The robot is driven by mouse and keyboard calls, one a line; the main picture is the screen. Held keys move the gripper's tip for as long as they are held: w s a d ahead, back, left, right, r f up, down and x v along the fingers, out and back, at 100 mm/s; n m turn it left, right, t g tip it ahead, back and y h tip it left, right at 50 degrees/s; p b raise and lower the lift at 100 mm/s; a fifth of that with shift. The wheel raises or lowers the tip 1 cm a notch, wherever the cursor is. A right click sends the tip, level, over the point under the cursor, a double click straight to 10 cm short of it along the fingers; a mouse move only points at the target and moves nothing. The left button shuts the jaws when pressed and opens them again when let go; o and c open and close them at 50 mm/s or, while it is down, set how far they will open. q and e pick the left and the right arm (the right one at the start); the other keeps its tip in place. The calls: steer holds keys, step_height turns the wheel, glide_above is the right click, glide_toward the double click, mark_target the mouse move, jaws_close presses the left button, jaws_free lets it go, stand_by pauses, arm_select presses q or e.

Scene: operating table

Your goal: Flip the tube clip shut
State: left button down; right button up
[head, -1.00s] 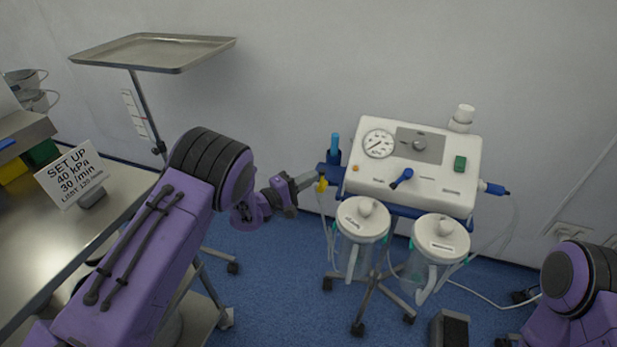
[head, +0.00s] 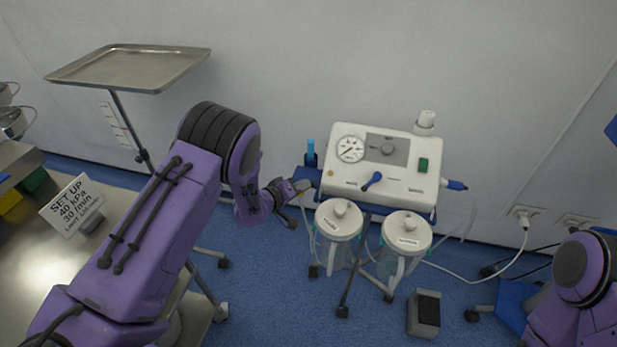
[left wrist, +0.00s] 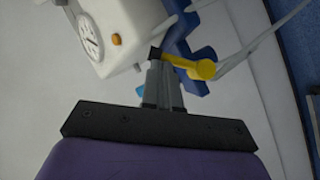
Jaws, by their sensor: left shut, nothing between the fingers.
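The yellow tube clip (left wrist: 200,68) shows in the left wrist view, with a round end to the right and a narrow arm running left to my fingertips. It lies in front of the blue bracket beside the suction unit (head: 385,170). My left gripper (left wrist: 158,58) is shut and empty, its tips at the clip's narrow arm; I cannot tell whether they touch. In the head view my left gripper (head: 303,186) is at the unit's left edge and largely hides the clip. Whether the clip is open or shut is unclear. My right gripper is out of view.
Two lidded jars, one left (head: 338,222) and one right (head: 406,234), hang under the unit. Clear tubing (left wrist: 250,48) runs near the clip. A steel tray (head: 130,68) stands at the upper left, and a sign (head: 72,206) on the table. A pedal (head: 424,313) is on the floor.

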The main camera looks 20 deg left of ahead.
arm_select(q)
steer(key=shift+w+d+f+m+g+y+p, duration=0.1)
steer(key=shift+d+f+m+g+y+p, duration=0.2)
steer(key=shift+d+m+y, duration=0.25)
steer(key=shift+w+d+f+m+g+y+p, duration=0.1)
steer(key=shift+d+f+m+g+y+p, duration=0.1)
steer(key=shift+d+m+y+p, duration=0.25)
steer(key=shift+d, duration=0.15)
